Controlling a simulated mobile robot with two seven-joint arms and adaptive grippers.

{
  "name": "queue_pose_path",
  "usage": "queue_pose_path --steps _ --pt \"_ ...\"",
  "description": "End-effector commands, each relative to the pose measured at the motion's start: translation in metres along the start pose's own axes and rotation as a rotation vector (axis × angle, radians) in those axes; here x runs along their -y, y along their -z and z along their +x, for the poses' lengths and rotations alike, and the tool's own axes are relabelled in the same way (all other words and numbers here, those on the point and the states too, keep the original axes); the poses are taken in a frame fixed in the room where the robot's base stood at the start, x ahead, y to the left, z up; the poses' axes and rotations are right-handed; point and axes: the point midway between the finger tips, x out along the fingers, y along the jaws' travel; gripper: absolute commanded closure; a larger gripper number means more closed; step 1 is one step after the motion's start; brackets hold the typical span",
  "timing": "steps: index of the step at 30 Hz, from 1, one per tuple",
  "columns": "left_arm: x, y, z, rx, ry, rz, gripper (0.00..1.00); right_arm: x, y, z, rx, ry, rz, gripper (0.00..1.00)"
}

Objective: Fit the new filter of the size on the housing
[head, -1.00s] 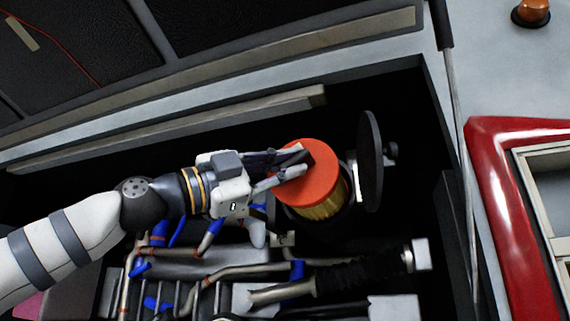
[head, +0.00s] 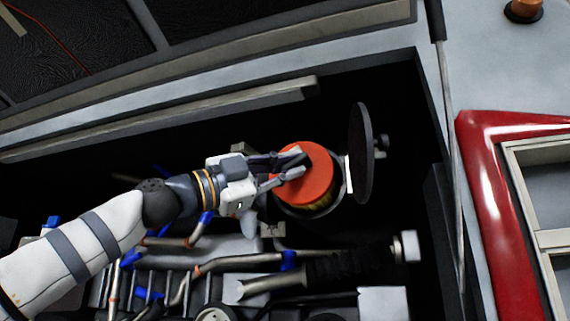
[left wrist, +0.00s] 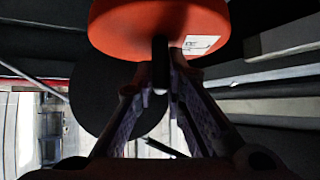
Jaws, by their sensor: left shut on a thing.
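The filter (head: 314,186) has an orange-red round cap over a yellowish pleated body. Its cap fills the top of the left wrist view (left wrist: 150,30), with a white label at its edge. My left gripper (head: 292,166) is shut on the filter at its cap; a dark stem shows between the fingers in the wrist view. The filter's lower part is inside the dark round housing (head: 322,214), with only a thin band of pleats showing in the head view. Its seat is hidden. The housing's dark disc-shaped lid (head: 361,150) stands open to the right. My right gripper is out of view.
Pipes with blue fittings (head: 288,261) and a black corrugated hose (head: 345,268) lie below the housing. A pale bar (head: 230,108) runs behind the bay. A thin strut (head: 447,130) and a red-framed panel (head: 490,180) bound the right side.

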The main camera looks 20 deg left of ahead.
Motion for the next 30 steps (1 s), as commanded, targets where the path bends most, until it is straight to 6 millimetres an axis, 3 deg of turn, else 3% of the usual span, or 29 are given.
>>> queue_pose_path --steps 16,30 --pt "0.001 -0.001 0.002 -0.001 0.002 0.001 1.0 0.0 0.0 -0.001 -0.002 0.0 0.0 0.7" --pt "0.001 -0.015 0.013 -0.001 0.001 0.002 1.0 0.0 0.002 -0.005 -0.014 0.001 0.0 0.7"
